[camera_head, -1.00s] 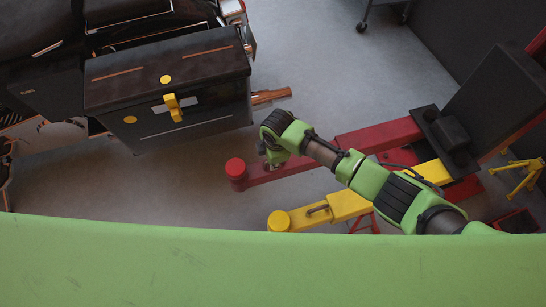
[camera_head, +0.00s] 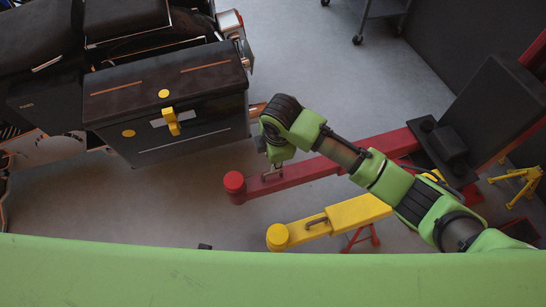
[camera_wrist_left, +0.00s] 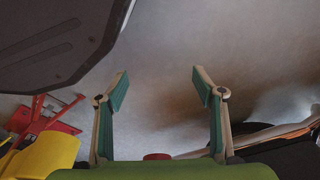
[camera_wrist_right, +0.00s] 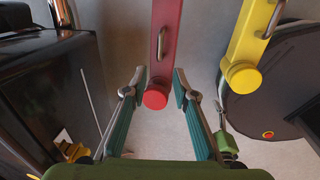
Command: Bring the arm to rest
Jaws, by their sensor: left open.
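My right arm reaches in from the right in the head view, over the lift arms. Its hand bends downward, so its fingers are mostly hidden there. In the right wrist view my right gripper (camera_wrist_right: 159,80) is open and empty, its fingertips apart with the red lift arm (camera_wrist_right: 166,40) showing beyond them. In the left wrist view my left gripper (camera_wrist_left: 158,82) is open, with nothing between its fingers but floor. In the head view a small dark tip shows above the green edge at lower left of centre; I cannot tell what it is.
The red lift arm (camera_head: 310,172) and yellow lift arm (camera_head: 350,213) stick out from the right, near my right arm. A motorcycle with a black case (camera_head: 168,100) with a yellow latch stands at upper left. A wheeled cart (camera_head: 385,8) is at the top. Floor between is clear.

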